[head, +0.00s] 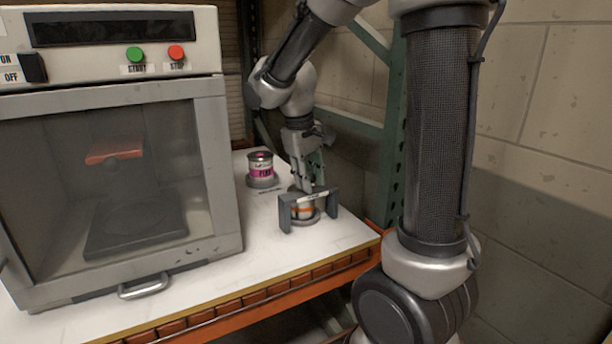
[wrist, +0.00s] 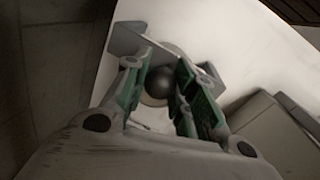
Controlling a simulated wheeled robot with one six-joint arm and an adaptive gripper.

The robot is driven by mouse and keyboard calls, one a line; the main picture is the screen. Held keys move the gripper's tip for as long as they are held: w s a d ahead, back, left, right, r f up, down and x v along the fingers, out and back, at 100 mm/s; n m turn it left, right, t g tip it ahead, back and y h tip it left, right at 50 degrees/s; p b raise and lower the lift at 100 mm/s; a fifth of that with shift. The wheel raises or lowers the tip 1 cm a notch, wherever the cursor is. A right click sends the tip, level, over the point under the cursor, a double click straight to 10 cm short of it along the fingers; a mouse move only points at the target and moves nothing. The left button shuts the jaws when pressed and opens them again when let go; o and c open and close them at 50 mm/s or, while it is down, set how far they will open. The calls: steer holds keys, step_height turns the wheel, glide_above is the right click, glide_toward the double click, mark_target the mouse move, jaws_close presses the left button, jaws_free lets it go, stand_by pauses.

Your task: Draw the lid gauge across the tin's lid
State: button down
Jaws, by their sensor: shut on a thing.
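The lid gauge (head: 333,202) is a grey bridge with two upright legs and a pale crossbar. It stands across the tin (head: 303,211), which has an orange band and sits on a round grey base on the white worktop. My gripper (head: 307,188) points down at the crossbar and is shut on the gauge. In the wrist view the green-padded fingers of my gripper (wrist: 176,62) reach the gauge (wrist: 127,39). A dark rounded shape and a pale rim show between the fingers. Whether the gauge touches the lid cannot be told.
A second tin (head: 261,167) with a magenta label stands on a round base behind and left of the gauge. A large glass-fronted machine (head: 110,170) fills the left. A green rack post (head: 391,130) and block wall close off the right. White worktop (head: 255,245) is clear in front.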

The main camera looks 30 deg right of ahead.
mark_target(302, 194)
steer(key=c, duration=1.1)
jaws_free()
steer(key=shift+r, duration=0.1)
steer(key=r, duration=0.4)
steer(key=a+r, duration=0.1)
steer(key=r, duration=0.2)
steer(key=a+r, duration=0.1)
steer(key=r, duration=0.3)
steer(key=shift+s+a+r, duration=0.15)
steer(key=shift+s+r, duration=0.05)
steer(key=shift+r, duration=0.1)
